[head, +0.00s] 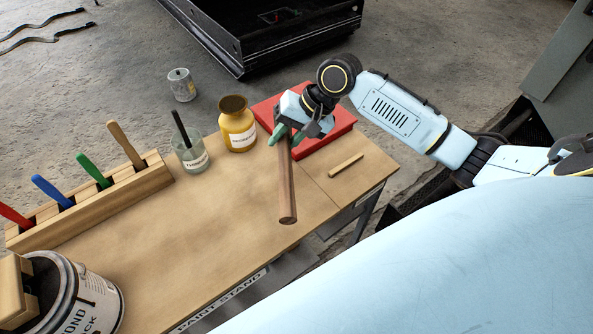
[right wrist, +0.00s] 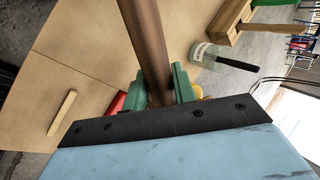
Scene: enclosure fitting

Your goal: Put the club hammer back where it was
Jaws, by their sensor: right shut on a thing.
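The club hammer shows as a brown wooden handle (head: 287,190), which also crosses the upper middle of the right wrist view (right wrist: 147,40). My right gripper (head: 284,137) is shut on this handle near its far end, with a green finger on each side of it in the right wrist view (right wrist: 163,90). The free end of the handle points toward the front of the table. The hammer's head is hidden behind the gripper. I cannot tell whether the handle touches the table. My left gripper is not in view.
A red box (head: 328,143) lies just behind and right of the gripper. A small wooden stick (head: 346,165) lies to the right. A yellow jar (head: 238,130), a glass (head: 190,155), a wooden rack (head: 90,205) and a paint can (head: 85,295) stand left. The table's middle (head: 215,210) is clear.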

